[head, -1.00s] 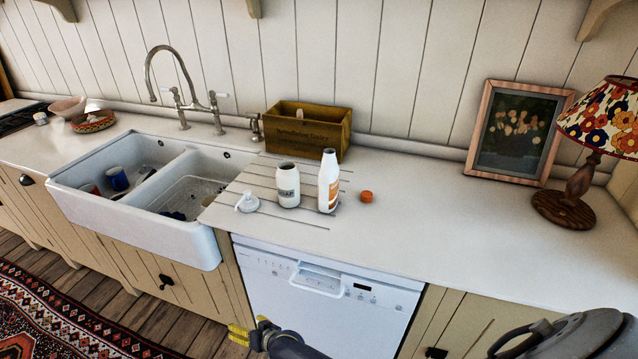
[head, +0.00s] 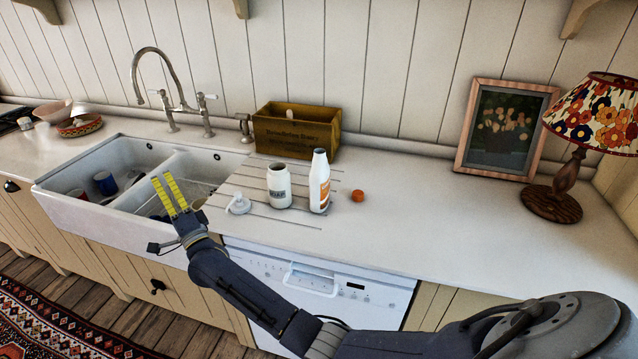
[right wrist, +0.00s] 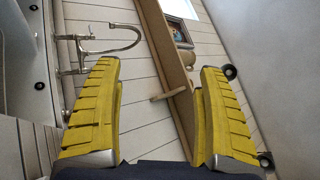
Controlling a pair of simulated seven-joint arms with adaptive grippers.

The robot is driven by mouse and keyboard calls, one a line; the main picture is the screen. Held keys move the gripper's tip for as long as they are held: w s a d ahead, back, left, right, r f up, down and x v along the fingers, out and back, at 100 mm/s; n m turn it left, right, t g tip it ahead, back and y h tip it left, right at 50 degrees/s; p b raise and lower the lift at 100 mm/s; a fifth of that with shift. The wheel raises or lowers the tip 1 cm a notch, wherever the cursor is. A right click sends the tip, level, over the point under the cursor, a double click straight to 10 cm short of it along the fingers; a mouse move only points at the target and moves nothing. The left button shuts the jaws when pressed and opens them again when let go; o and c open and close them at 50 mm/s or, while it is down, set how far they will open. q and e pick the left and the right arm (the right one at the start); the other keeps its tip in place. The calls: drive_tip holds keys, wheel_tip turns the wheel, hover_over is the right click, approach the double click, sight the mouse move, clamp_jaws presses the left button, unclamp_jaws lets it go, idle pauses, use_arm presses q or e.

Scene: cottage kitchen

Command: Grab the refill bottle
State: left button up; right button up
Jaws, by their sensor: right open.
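The refill bottle (head: 319,184) is white with an orange label. It stands upright and uncapped on the grooved drainboard right of the sink. An orange cap (head: 358,195) lies on the counter to its right. A white soap jar (head: 279,186) stands just left of the bottle, open at the top, with a white pump top (head: 239,204) lying beside it. My right gripper (head: 163,177) is open and empty, its yellow fingers pointing up in front of the sink, well left of the bottle. In the right wrist view its fingers (right wrist: 158,68) are spread with nothing between them. My left gripper is out of view.
The double sink (head: 75,211) holds mugs and a rack. A tap (head: 172,90) rises behind it. A wooden crate (head: 297,133) stands behind the bottle. A picture frame (head: 467,131) and lamp (head: 553,201) stand at right.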

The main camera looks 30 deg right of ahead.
sight(314, 184)
drive_tip(key=s+d+r+m+h, duration=0.1)
drive_tip(key=d+r+m+h, duration=0.1)
drive_tip(key=d+m+h, duration=0.4)
drive_tip(key=s+d+r+m+h, duration=0.1)
drive_tip(key=s+d+m+h, duration=0.1)
drive_tip(key=d+m+h, duration=0.45)
drive_tip(key=s+d+f+m+g+h, duration=0.2)
drive_tip(key=s+d+m+g, duration=0.1)
drive_tip(key=d+m, duration=0.3)
drive_tip(key=s+d+f+m+g+h, duration=0.2)
drive_tip(key=s+d+f+m+g, duration=0.1)
drive_tip(key=d+m+g, duration=0.3)
drive_tip(key=s+d+f+m+g+h, duration=0.3)
drive_tip(key=s+d+m+g, duration=0.1)
drive_tip(key=d+m, duration=0.4)
drive_tip(key=shift+s+d+f+g, duration=0.1)
drive_tip(key=shift+s+d+g, duration=0.3)
drive_tip(key=shift+d, duration=0.3)
drive_tip(key=shift+w+d+m, duration=0.15)
drive_tip(key=shift+d+m, duration=0.1)
drive_tip(key=shift+x, duration=3.4)
drive_tip(key=shift+c, duration=0.3)
drive_tip(key=c, duration=1.5)
